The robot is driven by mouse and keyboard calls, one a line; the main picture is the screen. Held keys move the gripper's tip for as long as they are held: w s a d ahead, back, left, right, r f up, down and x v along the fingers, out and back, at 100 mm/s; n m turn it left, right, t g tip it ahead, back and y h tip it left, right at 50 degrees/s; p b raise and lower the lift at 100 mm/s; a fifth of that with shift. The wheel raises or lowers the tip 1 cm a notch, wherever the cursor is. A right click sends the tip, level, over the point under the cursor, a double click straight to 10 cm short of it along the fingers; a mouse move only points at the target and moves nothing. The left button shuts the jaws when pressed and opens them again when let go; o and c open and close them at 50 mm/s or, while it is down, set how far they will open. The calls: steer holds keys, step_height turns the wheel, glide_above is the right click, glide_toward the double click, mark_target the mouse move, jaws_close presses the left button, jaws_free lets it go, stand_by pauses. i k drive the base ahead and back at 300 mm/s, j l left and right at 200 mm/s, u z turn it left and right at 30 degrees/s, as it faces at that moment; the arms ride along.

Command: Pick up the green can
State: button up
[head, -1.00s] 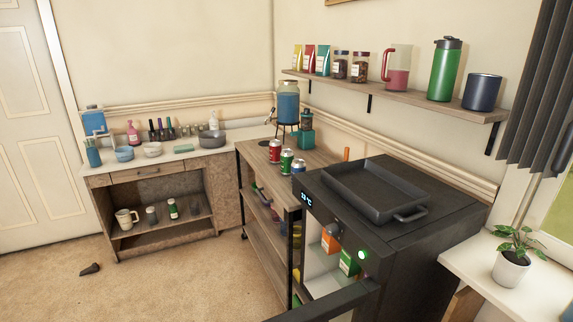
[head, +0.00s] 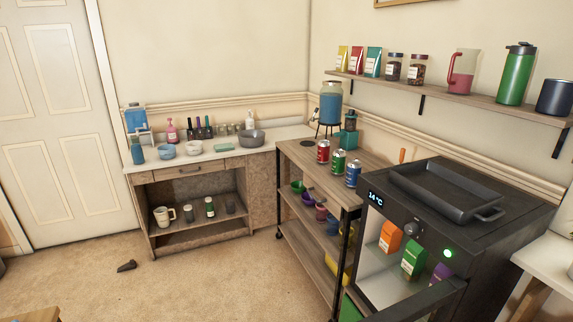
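The green can (head: 338,162) stands upright on the wooden top of a shelf cart (head: 303,153). It is the middle one of three cans in a slanted row. A red can (head: 323,151) stands behind it to the left, and a blue can (head: 353,173) stands in front of it to the right. My gripper is not in view.
A black oven-like appliance (head: 480,215) with its door open and a tray (head: 440,188) on top stands right of the cart. A blue dispenser (head: 331,104) is behind the cans. Carpet (head: 200,285) is clear at left, except a small dark object (head: 127,266).

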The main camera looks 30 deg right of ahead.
mark_target(339, 156)
steer(key=i+j, duration=0.25)
steer(key=i, duration=0.2)
steer(key=i+j+u, duration=0.1)
steer(key=i, duration=0.3)
steer(key=i+z, duration=0.4)
steer(key=i+j+z, duration=0.1)
steer(key=i+z, duration=0.3)
steer(key=i, duration=0.2)
steer(key=i+j+z, duration=0.75)
steer(key=i, duration=0.15)
